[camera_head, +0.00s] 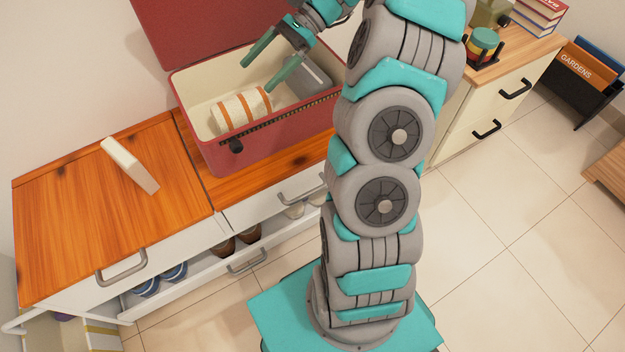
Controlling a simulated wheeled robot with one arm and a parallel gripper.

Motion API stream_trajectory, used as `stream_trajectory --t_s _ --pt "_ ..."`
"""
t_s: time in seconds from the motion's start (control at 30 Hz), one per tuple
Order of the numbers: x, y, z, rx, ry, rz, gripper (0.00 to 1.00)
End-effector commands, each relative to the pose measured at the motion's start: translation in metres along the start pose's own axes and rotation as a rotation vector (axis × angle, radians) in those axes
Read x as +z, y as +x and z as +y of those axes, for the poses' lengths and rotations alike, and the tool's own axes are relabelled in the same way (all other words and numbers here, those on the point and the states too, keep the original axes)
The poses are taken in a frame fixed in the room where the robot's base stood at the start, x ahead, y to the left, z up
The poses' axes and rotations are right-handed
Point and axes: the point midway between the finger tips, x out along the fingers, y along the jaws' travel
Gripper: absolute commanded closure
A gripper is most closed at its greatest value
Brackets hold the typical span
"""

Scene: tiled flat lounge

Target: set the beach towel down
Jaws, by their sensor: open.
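The beach towel (240,110) is a white roll with orange stripes. It lies inside an open red suitcase (270,150) with a cream lining, near the suitcase's front left wall. My gripper (256,78) is open and empty above the suitcase's opening. Its two teal fingers point down and left, and they look apart from the towel. The exact height of the fingers over the towel is hard to judge.
The suitcase stands on a wooden-topped cabinet (70,220), with a white block (130,165) to its left. A grey item (312,76) lies in the suitcase. Shoes sit on the shelf below.

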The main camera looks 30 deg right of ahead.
Motion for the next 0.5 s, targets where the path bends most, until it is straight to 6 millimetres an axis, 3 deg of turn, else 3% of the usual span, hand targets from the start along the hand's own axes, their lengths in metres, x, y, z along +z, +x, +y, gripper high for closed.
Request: stream_trajectory --t_s 0.03,0.2,0.5 --pt "0.018 0.013 0.009 0.039 -0.050 0.028 0.00" --pt "0.055 0.049 0.043 0.161 -0.221 0.135 0.00" --pt "0.092 0.093 0.123 0.384 -0.519 0.321 0.00"
